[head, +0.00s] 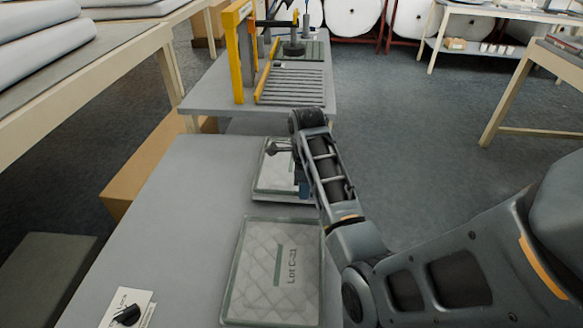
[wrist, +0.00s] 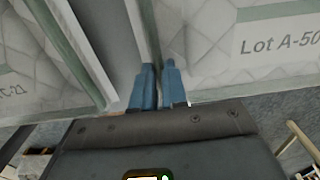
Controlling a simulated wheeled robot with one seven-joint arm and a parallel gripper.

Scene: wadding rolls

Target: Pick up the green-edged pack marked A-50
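The pack marked Lot A-50 (wrist: 210,62), pale and quilted with a green edge, fills the right of the wrist view. In the head view the far pack (head: 276,165) lies on the grey table, partly hidden by my arm; its label is not readable there. My gripper (wrist: 158,72) has its blue fingers close together, with the A-50 pack's left edge in the narrow gap between them. It looks shut on that edge. In the head view my gripper (head: 303,188) is mostly hidden behind my arm at the far pack.
A similar pack marked Lot C-21 (head: 272,270) lies nearer on the same table (head: 185,215); it also shows at left in the wrist view (wrist: 35,75). A card with a black object (head: 128,312) lies at front left. A roller conveyor (head: 290,85) with a yellow frame stands beyond.

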